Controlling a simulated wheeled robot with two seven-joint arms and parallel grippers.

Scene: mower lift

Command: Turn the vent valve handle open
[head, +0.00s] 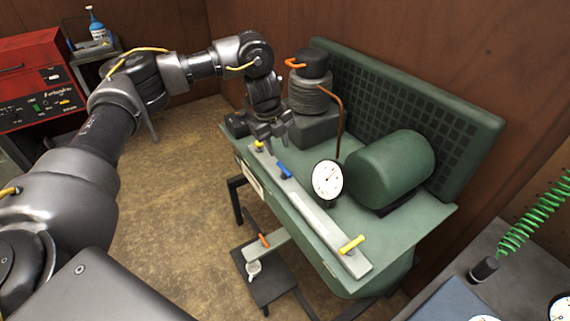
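A green machine bench (247,160) carries a long grey valve bar (315,212) along its front edge. On the bar are a yellow handle (259,146) at the far end, a blue handle (284,170) beside it, and another yellow handle (350,244) at the near end. I see no label telling which is the vent valve handle. My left gripper (269,131) points down just above the far yellow handle. Its fingers look apart. Whether they touch the handle I cannot tell. My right gripper is not in view.
A round dial gauge (327,180) stands behind the bar, near a green cylinder (392,168). A dark ribbed unit (310,95) with a copper pipe is close to my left gripper. The floor at left is clear.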

